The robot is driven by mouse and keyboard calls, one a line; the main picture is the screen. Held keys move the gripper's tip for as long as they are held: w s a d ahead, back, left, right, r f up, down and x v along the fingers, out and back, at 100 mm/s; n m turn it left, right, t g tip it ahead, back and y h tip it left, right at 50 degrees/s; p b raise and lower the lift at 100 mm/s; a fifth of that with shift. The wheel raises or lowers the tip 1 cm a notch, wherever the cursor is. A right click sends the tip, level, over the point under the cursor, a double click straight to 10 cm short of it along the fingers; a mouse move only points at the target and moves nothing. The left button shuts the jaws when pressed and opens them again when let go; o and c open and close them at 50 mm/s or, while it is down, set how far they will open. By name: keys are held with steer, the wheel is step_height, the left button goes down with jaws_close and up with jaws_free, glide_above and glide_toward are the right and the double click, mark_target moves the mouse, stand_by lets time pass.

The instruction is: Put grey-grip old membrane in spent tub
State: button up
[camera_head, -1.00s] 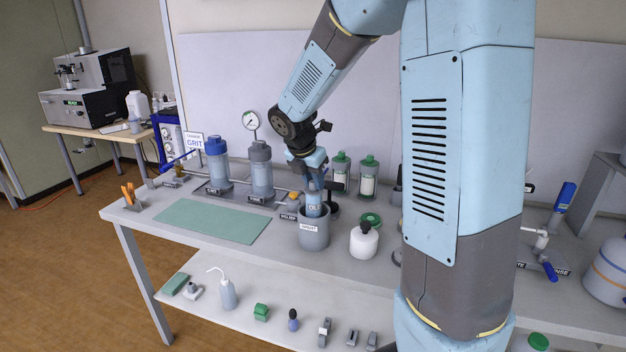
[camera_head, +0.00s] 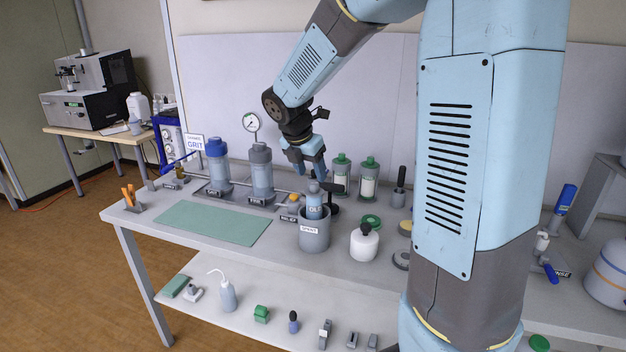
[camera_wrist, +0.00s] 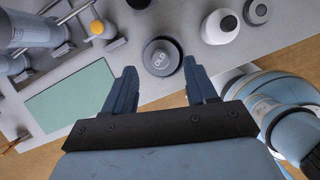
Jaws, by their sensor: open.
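The old membrane (camera_head: 314,203) is a light blue cylinder with a grey top grip and the label OLD. It stands upright in the grey spent tub (camera_head: 315,239), its upper part above the rim. In the wrist view its grey top (camera_wrist: 160,57) reads OLD, and it hides most of the tub. My gripper (camera_head: 312,173) is open and empty, above and apart from the membrane. In the wrist view its two fingers (camera_wrist: 160,75) are spread, with the membrane's top between and beyond their tips.
A white bottle with a black cap (camera_head: 364,243) stands right of the tub. Two filter housings, blue-capped (camera_head: 217,165) and grey-capped (camera_head: 261,172), stand to the left. Two green-capped cartridges (camera_head: 368,178) stand behind. The green mat (camera_head: 213,223) is bare.

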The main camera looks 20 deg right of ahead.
steer(key=v, duration=0.9)
steer(key=s+d+m+t+y, duration=0.1)
steer(key=s+d+m, duration=0.1)
steer(key=s+m, duration=1)
steer(key=s+d+m+t+y, duration=0.1)
steer(key=s+d+m+y, duration=0.1)
steer(key=s+m, duration=1.1)
steer(key=shift+d+m+t+y, duration=0.2)
steer(key=shift+m+t+y, duration=0.1)
steer(key=shift+m+t, duration=0.1)
steer(key=shift+f, duration=0.1)
